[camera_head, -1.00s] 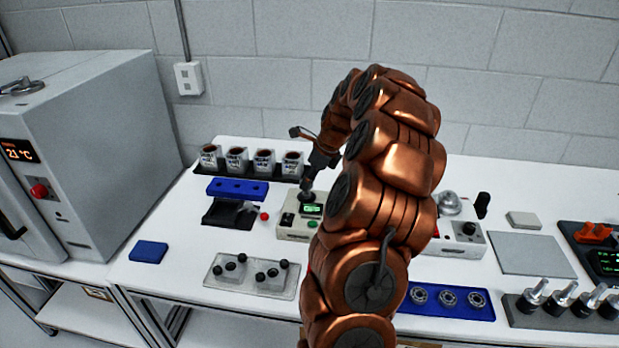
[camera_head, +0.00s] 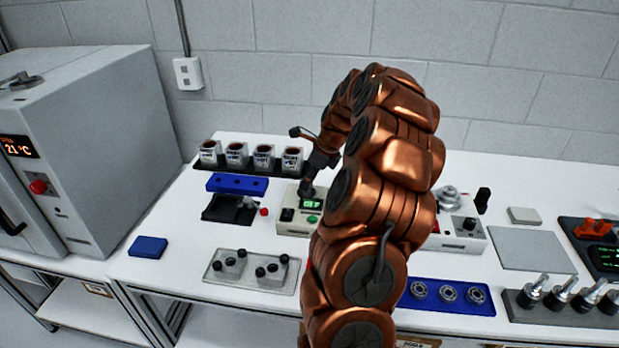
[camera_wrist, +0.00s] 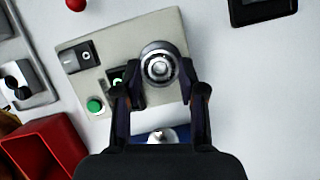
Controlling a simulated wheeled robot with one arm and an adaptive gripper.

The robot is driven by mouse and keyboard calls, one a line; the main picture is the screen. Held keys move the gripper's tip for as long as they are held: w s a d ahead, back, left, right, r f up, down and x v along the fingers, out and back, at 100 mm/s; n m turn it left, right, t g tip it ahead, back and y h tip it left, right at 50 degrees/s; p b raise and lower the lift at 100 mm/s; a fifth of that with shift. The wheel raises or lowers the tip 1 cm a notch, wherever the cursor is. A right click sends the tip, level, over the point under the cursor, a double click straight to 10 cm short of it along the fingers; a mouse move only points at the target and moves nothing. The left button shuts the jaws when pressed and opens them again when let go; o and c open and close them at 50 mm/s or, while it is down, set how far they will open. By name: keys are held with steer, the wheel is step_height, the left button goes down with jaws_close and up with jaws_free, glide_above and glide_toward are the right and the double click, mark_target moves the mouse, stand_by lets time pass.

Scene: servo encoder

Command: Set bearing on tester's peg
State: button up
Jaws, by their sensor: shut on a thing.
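The tester (camera_head: 296,224) is a pale box with a green-lit display, a black switch and a green button; it also shows in the wrist view (camera_wrist: 88,35). My gripper (camera_wrist: 160,74) is over the tester's display side, pointing down. Its two fingers are shut on a round metal bearing (camera_wrist: 160,49), seen from above. In the head view my gripper (camera_head: 307,188) is a dark shape right at the tester's top, and the bearing is hidden there. The peg is covered by the bearing and fingers, so I cannot tell whether the bearing is around it or above it.
A blue tray (camera_head: 402,305) with several bearings lies at the front right. A clear fixture plate (camera_head: 252,283) is in front of the tester. A blue block (camera_head: 237,178) and a row of cups (camera_head: 264,157) stand behind left. A red bin (camera_wrist: 42,160) shows in the wrist view.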

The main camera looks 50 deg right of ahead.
steer(key=shift+f, duration=0.45)
steer(key=o, duration=1.2)
steer(key=shift+o, duration=0.4)
steer(key=o, duration=0.3)
steer(key=shift+r+p, duration=1)
steer(key=shift+r, duration=1.85)
